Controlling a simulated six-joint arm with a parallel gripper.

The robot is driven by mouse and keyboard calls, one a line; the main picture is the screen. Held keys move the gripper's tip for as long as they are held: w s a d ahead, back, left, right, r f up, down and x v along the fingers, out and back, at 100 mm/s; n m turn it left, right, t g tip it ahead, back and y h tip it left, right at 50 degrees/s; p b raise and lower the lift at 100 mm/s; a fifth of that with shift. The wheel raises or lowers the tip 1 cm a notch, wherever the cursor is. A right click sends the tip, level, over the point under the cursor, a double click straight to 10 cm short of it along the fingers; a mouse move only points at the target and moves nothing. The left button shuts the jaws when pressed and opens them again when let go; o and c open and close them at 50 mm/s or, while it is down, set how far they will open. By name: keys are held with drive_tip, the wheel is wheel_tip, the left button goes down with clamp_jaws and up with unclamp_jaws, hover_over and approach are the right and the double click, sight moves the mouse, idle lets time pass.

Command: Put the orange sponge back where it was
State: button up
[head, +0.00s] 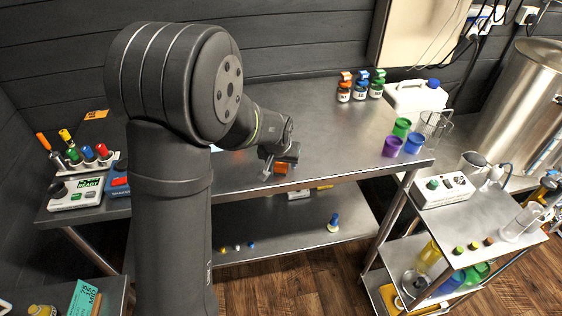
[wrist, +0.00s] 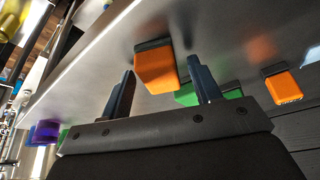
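An orange sponge (wrist: 157,70) with a dark layer on its table side is between the two fingers of my gripper (wrist: 162,88) in the wrist view. Gaps show between the sponge and both fingers, so my gripper is open. In the head view my gripper (head: 278,160) is low over the front edge of the table, with the orange sponge (head: 281,169) at its fingers, partly hidden. A second orange block (wrist: 284,86) with a dark layer lies farther off in the wrist view. The wrist view alone does not show whether the near sponge touches the table.
Green blocks (wrist: 187,96) lie behind the fingers. Purple (head: 392,146), blue (head: 413,144) and green (head: 402,127) cups stand at the table's right end. Small capped jars (head: 344,92) stand at the back. The steel table (head: 335,140) is clear between gripper and cups. My arm hides much of the left side.

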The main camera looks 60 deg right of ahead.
drive_tip(key=v, duration=1.2)
drive_tip(key=shift+r, duration=0.15)
drive_tip(key=x, duration=1.2)
drive_tip(key=shift+d+r, duration=0.1)
drive_tip(key=shift+r, duration=1)
